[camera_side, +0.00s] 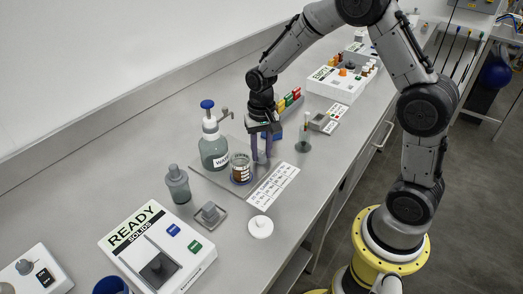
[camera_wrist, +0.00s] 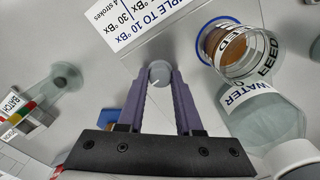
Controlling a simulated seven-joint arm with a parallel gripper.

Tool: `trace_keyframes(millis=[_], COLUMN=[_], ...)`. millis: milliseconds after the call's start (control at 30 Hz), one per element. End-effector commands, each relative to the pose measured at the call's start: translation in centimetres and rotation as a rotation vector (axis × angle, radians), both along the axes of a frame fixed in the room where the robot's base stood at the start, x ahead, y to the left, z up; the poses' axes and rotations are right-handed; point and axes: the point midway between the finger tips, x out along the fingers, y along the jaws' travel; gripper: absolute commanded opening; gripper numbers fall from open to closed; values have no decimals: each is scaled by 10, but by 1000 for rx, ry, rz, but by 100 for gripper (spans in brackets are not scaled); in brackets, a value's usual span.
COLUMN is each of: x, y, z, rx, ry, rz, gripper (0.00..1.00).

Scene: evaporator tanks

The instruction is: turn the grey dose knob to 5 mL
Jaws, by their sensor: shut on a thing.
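The grey dose knob (camera_wrist: 158,71) is a small round knob with a thin pale line on its face. In the wrist view it sits between the two purple fingertips of my gripper (camera_wrist: 159,78). My gripper is shut on it, pointing down. In the side view my gripper (camera_side: 262,150) stands over the grey plate, just right of the FEED beaker, and the fingers largely hide the knob. I cannot read any dose marks around the knob, so its setting is unclear.
The WATER bottle (camera_side: 214,149) with a blue-topped pump and the FEED beaker (camera_side: 241,169) of brown liquid stand close beside my gripper. A printed card (camera_side: 273,185) lies in front. A READY SOLIDS balance (camera_side: 158,250) and a white round lid (camera_side: 260,227) are nearer the camera.

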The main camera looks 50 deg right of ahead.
Motion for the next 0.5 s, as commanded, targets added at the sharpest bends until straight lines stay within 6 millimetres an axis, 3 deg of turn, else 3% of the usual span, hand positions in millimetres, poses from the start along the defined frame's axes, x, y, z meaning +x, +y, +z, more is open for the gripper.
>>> trace_keyframes(millis=[500], x=[1], y=[0], z=[2], rx=[0], ry=[-4], rz=[-152], gripper=[0])
